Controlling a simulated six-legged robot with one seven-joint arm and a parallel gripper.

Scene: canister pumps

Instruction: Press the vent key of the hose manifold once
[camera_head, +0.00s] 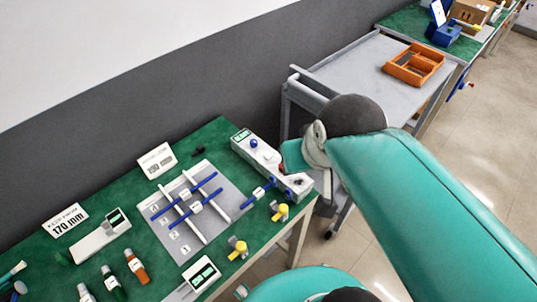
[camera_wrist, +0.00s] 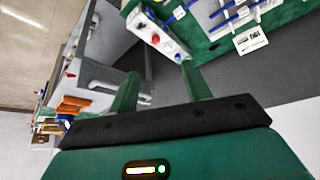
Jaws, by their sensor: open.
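A long white unit (camera_head: 268,162) stands at the right end of the green bench. It has a small green display, a blue knob (camera_head: 254,143) and a red part near its front end. It looks like the hose manifold, but no label is readable. In the wrist view the unit (camera_wrist: 146,27) shows a red round part (camera_wrist: 155,39) and a blue one (camera_wrist: 178,57). I cannot tell which part is the vent key. My gripper (camera_wrist: 158,78) is open and empty, its fingers apart from the unit.
A grey panel (camera_head: 233,199) with crossing blue and white bars lies left of the unit. Yellow-topped fittings (camera_head: 280,212) stand along the bench's front edge. A grey cart (camera_head: 345,70) with an orange tray (camera_head: 414,64) stands behind to the right. A grey wall backs the bench.

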